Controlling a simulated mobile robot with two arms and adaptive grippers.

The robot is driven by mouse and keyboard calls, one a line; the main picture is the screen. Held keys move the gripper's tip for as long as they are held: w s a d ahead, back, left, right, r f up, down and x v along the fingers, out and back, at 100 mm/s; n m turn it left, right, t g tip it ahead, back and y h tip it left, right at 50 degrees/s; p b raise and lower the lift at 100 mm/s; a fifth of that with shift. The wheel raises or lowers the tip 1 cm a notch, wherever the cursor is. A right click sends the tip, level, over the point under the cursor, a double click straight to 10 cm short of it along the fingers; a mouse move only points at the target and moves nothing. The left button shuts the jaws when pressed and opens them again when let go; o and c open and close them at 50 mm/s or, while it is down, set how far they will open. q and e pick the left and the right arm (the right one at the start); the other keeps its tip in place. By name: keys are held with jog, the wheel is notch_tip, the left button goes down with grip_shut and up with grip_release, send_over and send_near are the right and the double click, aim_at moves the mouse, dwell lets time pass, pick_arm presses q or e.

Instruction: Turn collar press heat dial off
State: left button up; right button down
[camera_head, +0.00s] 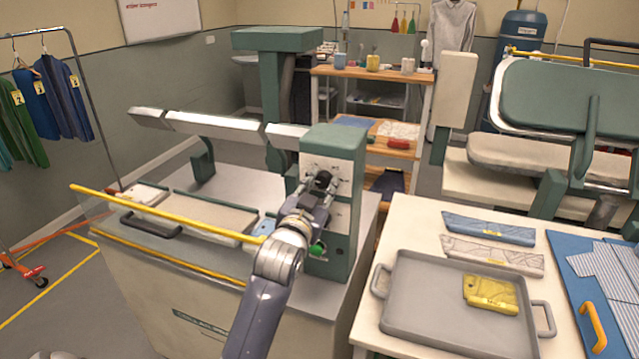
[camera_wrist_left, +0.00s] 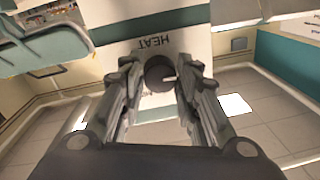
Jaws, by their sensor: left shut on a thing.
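The collar press has a green and white control box (camera_head: 328,158) with a dark round heat dial (camera_head: 323,179) on its front face. In the left wrist view the heat dial (camera_wrist_left: 158,72) sits by the upside-down word HEAT, and a light mark on it points to the picture's right. My left gripper (camera_head: 317,190) is at the dial, its fingers on both sides of it. In the left wrist view the gripper's fingers (camera_wrist_left: 160,82) close around the dial. Small print around the dial is partly hidden. My right gripper is in neither view.
A green button (camera_head: 318,247) sits low on the box, beside my left wrist. A yellow bar (camera_head: 165,212) runs across the front of the press. Garments hang at left.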

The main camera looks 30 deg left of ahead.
pick_arm(q)
jog(key=shift+n, duration=0.5)
jog(key=o, duration=1.1)
jog(key=shift+c, duration=0.2)
jog(key=shift+s+d, duration=0.1)
jog(key=shift+s, duration=0.05)
jog(key=v, duration=1.1)
jog(key=shift+s, duration=0.3)
jog(key=shift+d+f, duration=0.1)
jog(key=shift+f, duration=0.05)
